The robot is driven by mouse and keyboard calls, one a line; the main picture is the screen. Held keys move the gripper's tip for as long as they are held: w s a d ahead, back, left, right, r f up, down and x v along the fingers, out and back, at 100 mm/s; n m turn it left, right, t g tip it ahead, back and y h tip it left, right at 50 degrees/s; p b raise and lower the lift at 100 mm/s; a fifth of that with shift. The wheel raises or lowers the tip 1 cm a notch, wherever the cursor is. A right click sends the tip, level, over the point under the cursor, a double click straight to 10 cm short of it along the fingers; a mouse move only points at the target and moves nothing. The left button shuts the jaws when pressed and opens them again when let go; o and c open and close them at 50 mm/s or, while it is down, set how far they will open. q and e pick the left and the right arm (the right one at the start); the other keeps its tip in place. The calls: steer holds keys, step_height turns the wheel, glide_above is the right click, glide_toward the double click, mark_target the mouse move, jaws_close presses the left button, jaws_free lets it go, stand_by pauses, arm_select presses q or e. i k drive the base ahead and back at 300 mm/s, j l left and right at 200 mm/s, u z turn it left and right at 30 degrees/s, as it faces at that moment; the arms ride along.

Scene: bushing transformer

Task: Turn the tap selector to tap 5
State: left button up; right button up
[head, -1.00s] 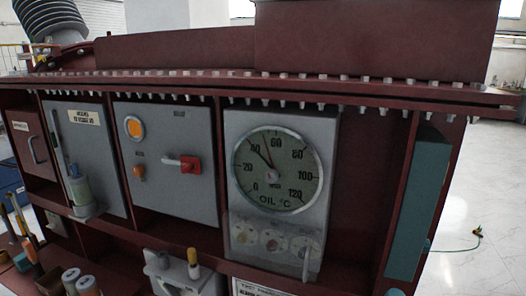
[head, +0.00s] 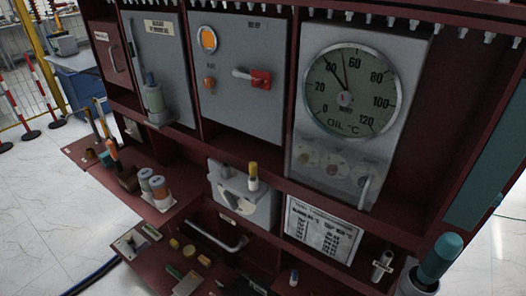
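No part is legibly marked as the tap selector. A grey box (head: 262,210) in the lower middle carries a pale, partly round plate (head: 238,202) and an upright white handle with a yellow top (head: 253,176); its markings are too small to read. On the grey panel (head: 232,118) above is a red switch with a pale lever (head: 255,77), the lever pointing left. A printed plate (head: 320,232) with rows of text is right of the grey box. Neither of my grippers shows.
A round oil gauge (head: 350,90) is at upper right, with small windows and a lever below. A teal-topped cylinder (head: 440,255) stands lower right. Striped posts (head: 42,90) and open floor lie left.

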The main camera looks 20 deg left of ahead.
mark_target(232, 199)
steer(key=i+j, duration=0.1)
steer(key=j, duration=0.65)
steer(key=i+j+z, duration=0.1)
steer(key=j, duration=1.35)
steer(key=i+z, duration=0.05)
